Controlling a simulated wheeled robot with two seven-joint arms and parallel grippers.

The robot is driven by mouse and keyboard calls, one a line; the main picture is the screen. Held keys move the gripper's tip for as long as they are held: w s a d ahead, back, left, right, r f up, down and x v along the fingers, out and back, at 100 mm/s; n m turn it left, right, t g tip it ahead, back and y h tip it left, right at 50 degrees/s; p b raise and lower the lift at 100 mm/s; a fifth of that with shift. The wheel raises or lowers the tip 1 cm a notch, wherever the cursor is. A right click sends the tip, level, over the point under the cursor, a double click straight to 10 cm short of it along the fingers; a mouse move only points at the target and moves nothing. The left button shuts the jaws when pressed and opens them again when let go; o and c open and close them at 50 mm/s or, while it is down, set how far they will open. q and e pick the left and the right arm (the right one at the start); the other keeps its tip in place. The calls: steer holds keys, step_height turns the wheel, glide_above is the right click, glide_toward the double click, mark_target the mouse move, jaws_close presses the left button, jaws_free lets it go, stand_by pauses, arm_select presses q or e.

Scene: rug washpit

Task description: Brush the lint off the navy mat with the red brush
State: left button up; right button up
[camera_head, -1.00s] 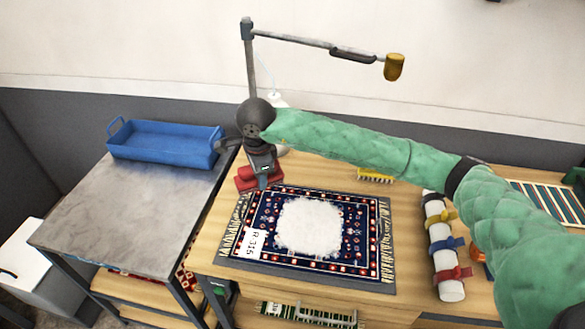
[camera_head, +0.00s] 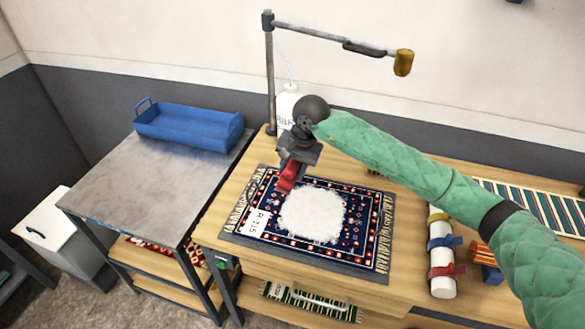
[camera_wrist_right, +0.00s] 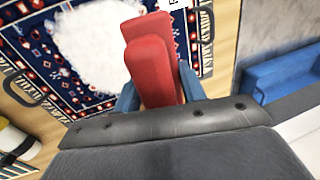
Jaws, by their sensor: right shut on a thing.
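The navy mat (camera_head: 365,242), with a patterned border and fringed ends, lies flat on the wooden table. A white patch of lint (camera_head: 312,214) covers its middle. My right gripper (camera_head: 291,165) is shut on the red brush (camera_head: 288,180), over the mat's far left part beside the lint. In the right wrist view the red brush (camera_wrist_right: 152,65) sits between the blue fingers, with the lint (camera_wrist_right: 95,45) beside it. The brush's bristles are hidden, so I cannot tell if it touches the mat. My left gripper is not in view.
A blue tray (camera_head: 190,128) stands on the grey side table (camera_head: 130,195) at left. A lamp arm (camera_head: 325,38) and a white bottle (camera_head: 287,105) stand behind. A strapped white roll (camera_head: 442,285) and a striped rug (camera_head: 535,208) lie at right.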

mark_target(293, 180)
steer(key=shift+s+d, duration=0.15)
steer(key=shift+x, duration=0.95)
step_height(293, 180, down, 2)
steer(key=shift+d+f, duration=0.1)
steer(key=shift+f, duration=0.05)
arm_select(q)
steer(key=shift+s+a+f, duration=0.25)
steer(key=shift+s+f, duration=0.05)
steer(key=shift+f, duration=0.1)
arm_select(e)
steer(key=shift+f, duration=0.35)
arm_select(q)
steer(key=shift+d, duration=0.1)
